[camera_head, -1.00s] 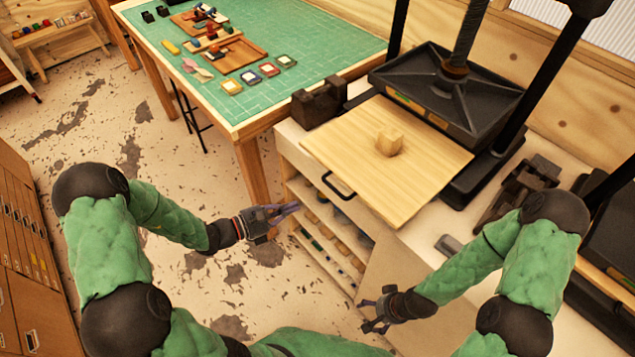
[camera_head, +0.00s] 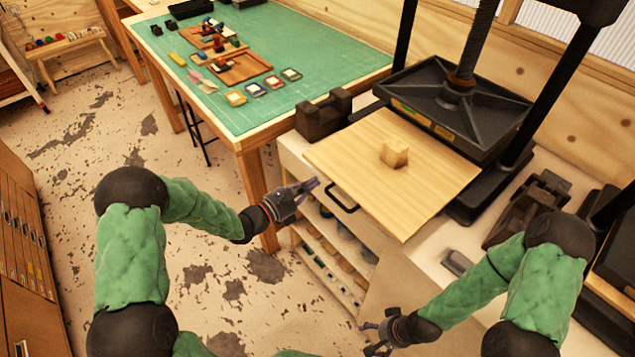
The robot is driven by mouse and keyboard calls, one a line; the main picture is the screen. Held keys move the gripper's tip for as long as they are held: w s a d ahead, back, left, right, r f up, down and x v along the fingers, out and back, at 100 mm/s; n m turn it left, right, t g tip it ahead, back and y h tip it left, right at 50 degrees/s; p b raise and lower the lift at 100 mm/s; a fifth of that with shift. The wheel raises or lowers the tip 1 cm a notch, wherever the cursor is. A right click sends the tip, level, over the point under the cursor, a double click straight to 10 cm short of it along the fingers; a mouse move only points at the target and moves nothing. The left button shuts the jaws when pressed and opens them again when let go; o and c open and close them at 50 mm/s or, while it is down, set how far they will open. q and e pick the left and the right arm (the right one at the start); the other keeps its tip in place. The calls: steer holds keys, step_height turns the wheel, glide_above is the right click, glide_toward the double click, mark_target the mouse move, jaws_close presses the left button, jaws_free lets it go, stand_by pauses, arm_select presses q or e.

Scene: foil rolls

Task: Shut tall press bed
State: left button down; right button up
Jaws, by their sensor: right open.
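The tall press (camera_head: 462,95) stands on the bench at the right, with a black screw and a dark pressing plate. Its bed, a pale wooden board (camera_head: 410,200), is slid out toward me, with a black handle (camera_head: 343,197) on its front edge. A small wooden block (camera_head: 394,153) sits on the bed. My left gripper (camera_head: 312,187) is just left of the handle, and appears apart from it; its fingers look slightly spread and hold nothing that I can see. My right gripper (camera_head: 370,338) is open and empty, low in front of the bench.
A green-topped table (camera_head: 330,50) with trays and small coloured pads stands at the back left. A dark metal block (camera_head: 323,115) sits beside the bed. Below the bed is an open shelf (camera_head: 335,265) with several items. A second black press (camera_head: 612,260) is at far right.

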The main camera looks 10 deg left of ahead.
arm_select(q)
steer(key=shift+x, duration=1.3)
arm_select(e)
steer(key=shift+f, duration=0.35)
arm_select(q)
steer(key=shift+w+d, duration=0.2)
steer(key=shift+w, duration=0.05)
steer(key=b, duration=0.1)
glide_toward(372, 144)
steer(key=x, duration=0.3)
steer(key=b+x, duration=0.1)
steer(key=x, duration=0.2)
steer(key=b+x, duration=0.1)
steer(key=x, duration=0.2)
steer(key=shift+w+d+f, duration=0.3)
steer(key=shift+f, duration=0.1)
arm_select(e)
steer(key=w+f, duration=0.1)
steer(key=d+f, duration=0.1)
steer(key=f, duration=0.1)
steer(key=shift+w+d, duration=0.1)
steer(key=shift+w, duration=0.3)
steer(key=shift+r, duration=0.1)
